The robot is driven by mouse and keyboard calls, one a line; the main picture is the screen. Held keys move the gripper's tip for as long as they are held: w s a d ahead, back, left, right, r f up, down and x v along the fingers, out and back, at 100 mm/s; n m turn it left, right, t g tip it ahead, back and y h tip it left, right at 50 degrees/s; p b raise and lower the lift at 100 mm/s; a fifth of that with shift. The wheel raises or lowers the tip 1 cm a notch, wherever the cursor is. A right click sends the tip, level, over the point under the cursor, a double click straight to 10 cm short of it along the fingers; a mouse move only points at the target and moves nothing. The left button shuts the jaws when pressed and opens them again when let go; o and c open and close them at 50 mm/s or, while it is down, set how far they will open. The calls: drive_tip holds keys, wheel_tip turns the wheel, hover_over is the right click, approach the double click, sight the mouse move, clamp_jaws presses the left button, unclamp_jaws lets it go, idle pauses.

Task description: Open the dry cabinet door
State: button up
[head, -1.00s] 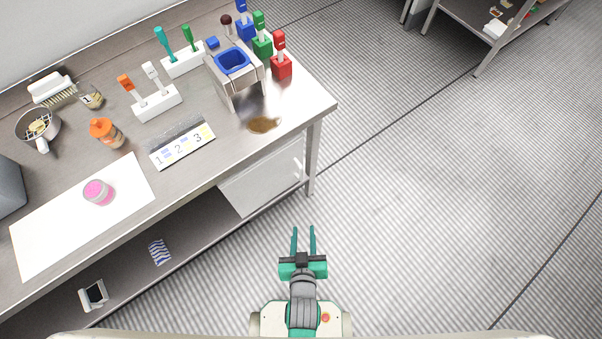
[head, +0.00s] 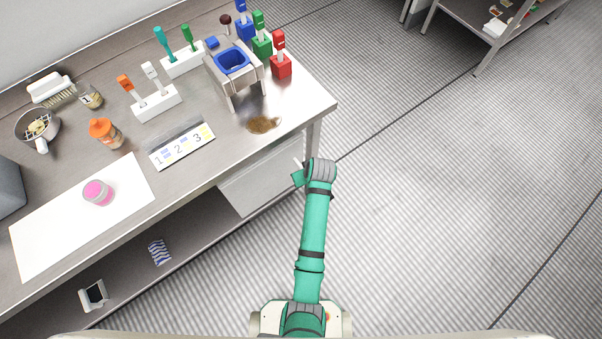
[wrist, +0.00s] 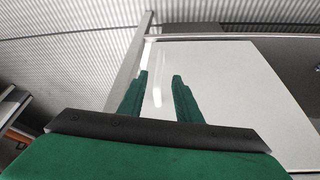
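The dry cabinet is a white box under the table, and its pale door (head: 258,176) looks shut in the head view. In the wrist view the plain door (wrist: 220,85) fills the middle and right. A bright upright handle (wrist: 157,86) shows near its left edge. My gripper (wrist: 160,77) is open, its two green fingers apart, and the handle shows between them in the picture. I cannot tell whether the fingers touch it. In the head view my arm hides most of the gripper beside the cabinet's right end.
The metal table (head: 232,185) stands over the cabinet, with its front right leg close to my arm. A lower shelf (head: 200,240) runs left of the cabinet with a striped packet (head: 159,251). The floor (head: 430,200) on the right is clear.

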drive_tip(key=x, duration=1)
drive_tip(key=shift+w+a+f, duration=0.1)
drive_tip(key=shift+w+f, duration=0.1)
drive_tip(key=shift+w, duration=0.2)
clamp_jaws()
